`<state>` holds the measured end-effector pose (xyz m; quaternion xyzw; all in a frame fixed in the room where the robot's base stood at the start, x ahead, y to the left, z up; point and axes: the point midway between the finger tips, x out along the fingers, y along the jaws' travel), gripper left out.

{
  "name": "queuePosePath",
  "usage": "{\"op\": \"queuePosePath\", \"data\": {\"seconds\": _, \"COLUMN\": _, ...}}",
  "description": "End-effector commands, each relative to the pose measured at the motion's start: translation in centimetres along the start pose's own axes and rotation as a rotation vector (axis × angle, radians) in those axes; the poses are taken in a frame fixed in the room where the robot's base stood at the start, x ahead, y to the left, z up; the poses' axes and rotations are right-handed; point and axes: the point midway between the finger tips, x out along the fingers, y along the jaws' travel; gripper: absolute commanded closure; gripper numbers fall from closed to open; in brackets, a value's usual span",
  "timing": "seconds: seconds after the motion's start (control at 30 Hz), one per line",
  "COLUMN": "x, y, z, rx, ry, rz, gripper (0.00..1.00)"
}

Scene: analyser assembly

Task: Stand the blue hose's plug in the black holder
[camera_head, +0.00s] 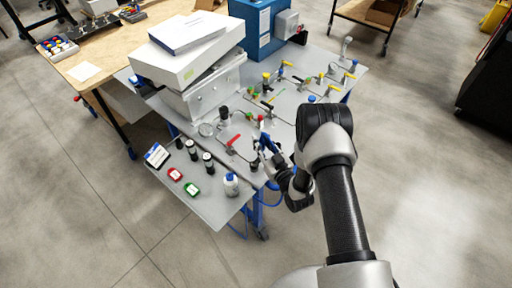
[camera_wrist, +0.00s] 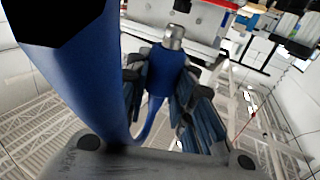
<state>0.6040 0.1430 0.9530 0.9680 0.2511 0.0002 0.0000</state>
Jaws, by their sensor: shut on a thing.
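My gripper (camera_head: 268,148) is over the near right edge of the grey table, partly hidden by my arm in the head view. In the wrist view my gripper (camera_wrist: 163,88) is shut on the blue hose's plug (camera_wrist: 163,72), which has a silver metal tip (camera_wrist: 174,37) pointing away from the camera. The blue hose (camera_wrist: 75,75) loops large and close past the camera at left. In the head view the hose (camera_head: 273,198) hangs below the table edge. I cannot clearly single out the black holder; a small dark piece (camera_head: 254,163) is at the table edge beside my gripper.
The floor in front is clear.

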Motion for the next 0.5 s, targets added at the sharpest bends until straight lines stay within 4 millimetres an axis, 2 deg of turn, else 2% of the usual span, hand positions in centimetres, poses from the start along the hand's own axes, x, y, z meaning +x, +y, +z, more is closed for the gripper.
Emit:
{"op": "queuePosePath", "data": {"seconds": 0.27, "x": 0.6, "y": 3.5, "z": -0.5, "rx": -0.001, "ry": 0.003, "rz": 0.004, "gripper": 1.0}}
{"op": "queuePosePath", "data": {"seconds": 0.5, "x": 1.0, "y": 6.1, "z": 0.7, "rx": -0.001, "ry": 0.002, "rz": 0.002, "gripper": 1.0}}
